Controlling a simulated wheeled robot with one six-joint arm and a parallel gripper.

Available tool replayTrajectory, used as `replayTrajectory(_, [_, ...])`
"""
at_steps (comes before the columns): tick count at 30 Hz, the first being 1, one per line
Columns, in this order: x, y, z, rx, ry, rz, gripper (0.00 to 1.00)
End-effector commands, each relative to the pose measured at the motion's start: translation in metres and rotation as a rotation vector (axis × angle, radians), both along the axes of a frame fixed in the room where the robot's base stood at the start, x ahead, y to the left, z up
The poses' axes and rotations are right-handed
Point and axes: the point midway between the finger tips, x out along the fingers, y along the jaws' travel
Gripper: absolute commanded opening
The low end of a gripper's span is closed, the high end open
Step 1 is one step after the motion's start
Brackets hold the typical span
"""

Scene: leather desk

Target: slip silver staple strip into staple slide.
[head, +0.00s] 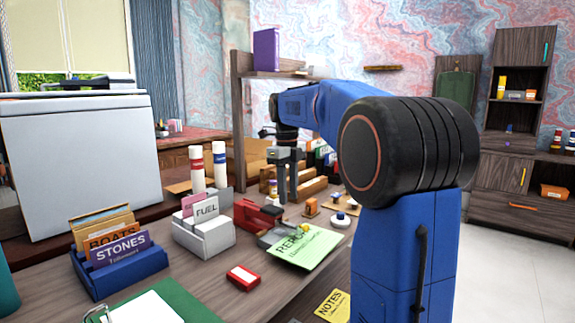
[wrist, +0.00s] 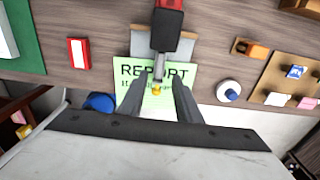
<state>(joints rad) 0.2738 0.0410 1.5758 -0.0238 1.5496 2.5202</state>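The red stapler (head: 258,215) lies on the desk with its grey staple slide (head: 276,236) extending toward the green report sheet. In the wrist view the stapler (wrist: 168,22) is at top centre and the slide (wrist: 161,66) points down over the sheet. A small yellow piece (wrist: 156,90) shows by the slide's near end. My gripper (head: 288,198) hangs pointing down above the desk around the stapler's far side in the head view. In the wrist view its two fingers (wrist: 161,88) are apart, with the yellow piece seen between them. I cannot make out a silver staple strip.
The green report sheet (head: 306,247) lies under the slide. A red box (head: 243,278) lies in front. The FUEL card holder (head: 204,236) and blue STONES card tray (head: 120,265) stand left. An orange item (wrist: 250,47) and white round item (wrist: 229,91) lie right.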

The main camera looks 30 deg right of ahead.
Motion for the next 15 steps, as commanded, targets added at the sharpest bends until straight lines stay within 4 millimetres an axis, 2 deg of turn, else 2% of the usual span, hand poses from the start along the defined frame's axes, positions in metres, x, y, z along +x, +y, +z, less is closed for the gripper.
replayTrajectory(6, [0.002,0.001,0.045,-0.001,-0.004,0.000,0.31])
replayTrajectory(15, [0.003,0.001,0.087,0.000,0.000,0.000,0.31])
